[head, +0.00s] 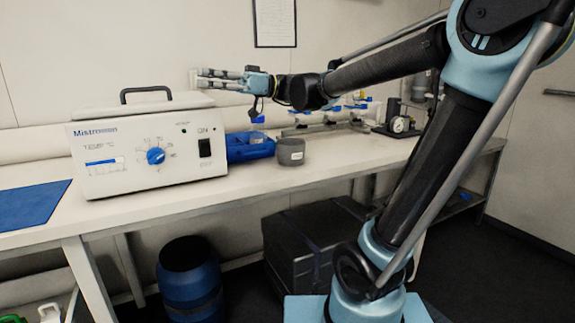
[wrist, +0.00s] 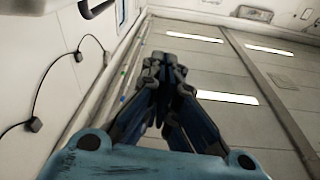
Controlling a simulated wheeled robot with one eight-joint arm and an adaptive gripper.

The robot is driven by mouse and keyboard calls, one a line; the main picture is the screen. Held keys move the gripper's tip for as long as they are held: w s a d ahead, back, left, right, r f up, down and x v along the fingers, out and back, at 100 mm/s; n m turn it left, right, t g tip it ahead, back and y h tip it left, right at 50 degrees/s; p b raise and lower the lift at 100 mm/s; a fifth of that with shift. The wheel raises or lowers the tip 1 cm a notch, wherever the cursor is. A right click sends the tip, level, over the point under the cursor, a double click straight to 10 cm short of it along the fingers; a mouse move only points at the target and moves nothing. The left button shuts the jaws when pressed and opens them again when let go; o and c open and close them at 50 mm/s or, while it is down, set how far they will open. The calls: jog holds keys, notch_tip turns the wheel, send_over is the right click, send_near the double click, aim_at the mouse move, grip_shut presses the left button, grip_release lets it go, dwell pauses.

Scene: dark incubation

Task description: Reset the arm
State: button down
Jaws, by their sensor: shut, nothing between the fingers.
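My gripper (head: 222,79) is at the end of my arm, which reaches left across the upper middle of the head view. The gripper is above the bench, over the right end of the white incubator (head: 125,145), and apart from it. In the wrist view my gripper (wrist: 160,65) has its fingers drawn together with nothing between them. Behind the fingers the wrist view shows the wall and the ceiling with bright lights. The incubator has a black top handle, a blue dial and a black switch on its front.
The white bench (head: 330,160) runs across the room. A blue box (head: 250,147) and a grey cup (head: 291,151) stand right of the incubator. A blue mat (head: 30,204) lies at the left. A gauge (head: 400,124) stands farther right. A blue drum (head: 190,282) and black case (head: 310,245) are below.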

jog(key=s+d+f+m+t+h, duration=0.1)
jog(key=d+f+m+t+h, duration=0.45)
jog(key=f, duration=0.75)
jog(key=d+f+m+t+h, duration=0.25)
jog(key=d+f+m, duration=0.35)
jog(key=d+f, duration=0.5)
jog(key=s+d+f+m+t+h, duration=0.2)
jog(key=d+f+m+h, duration=0.7)
jog(key=d+f, duration=1)
jog(key=s+d+h, duration=0.1)
jog(key=s+d, duration=0.1)
jog(key=d, duration=0.1)
jog(key=shift+f, duration=0.35)
jog(key=shift+d+m, duration=0.1)
jog(key=shift+m, duration=0.15)
